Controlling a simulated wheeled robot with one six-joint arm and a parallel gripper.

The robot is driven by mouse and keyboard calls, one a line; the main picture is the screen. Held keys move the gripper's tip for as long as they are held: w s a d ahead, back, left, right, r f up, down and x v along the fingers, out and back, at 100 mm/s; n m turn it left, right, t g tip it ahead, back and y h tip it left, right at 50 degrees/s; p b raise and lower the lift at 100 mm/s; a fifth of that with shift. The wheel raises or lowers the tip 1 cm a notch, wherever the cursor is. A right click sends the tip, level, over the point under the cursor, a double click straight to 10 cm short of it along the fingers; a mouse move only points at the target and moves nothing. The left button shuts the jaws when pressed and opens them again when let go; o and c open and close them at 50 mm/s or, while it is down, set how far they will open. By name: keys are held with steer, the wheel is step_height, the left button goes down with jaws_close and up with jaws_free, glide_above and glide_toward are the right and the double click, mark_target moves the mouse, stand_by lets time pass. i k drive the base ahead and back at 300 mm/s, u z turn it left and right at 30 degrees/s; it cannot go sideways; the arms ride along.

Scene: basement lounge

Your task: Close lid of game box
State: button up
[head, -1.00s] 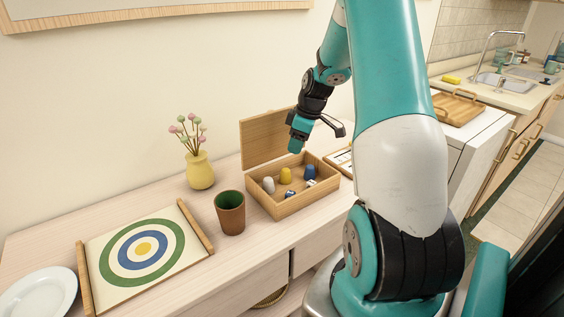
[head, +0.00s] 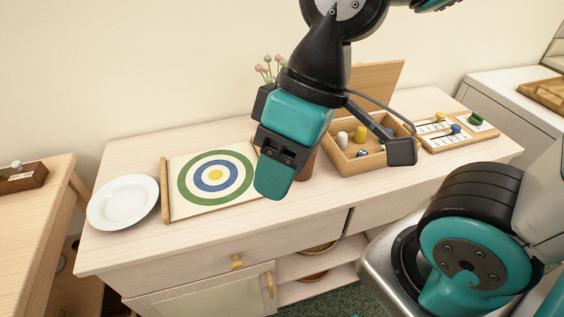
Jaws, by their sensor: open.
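The wooden game box (head: 372,166) stands on the pale sideboard, right of centre in the head view. Its lid (head: 377,76) stands up at the back, open. Inside are a white piece (head: 342,139), a yellow piece (head: 361,134) and other small pieces, partly hidden. My gripper (head: 335,172) is open and empty, in front of and to the left of the box, nearer the camera. I see no contact with the lid.
A target board (head: 190,211) and a white plate (head: 124,203) lie to the left. A brown cup (head: 307,166) and flowers (head: 268,68) are mostly hidden behind my arm. Score boards (head: 447,137) lie right of the box. The sideboard's front strip is clear.

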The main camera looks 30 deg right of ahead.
mark_target(378, 80)
steer(key=u, duration=0.5)
steer(key=k, duration=1.2)
steer(key=z, duration=0.25)
steer(key=i, duration=0.65)
steer(key=z, duration=0.5)
steer(key=i, duration=0.8)
steer(key=u, duration=0.3)
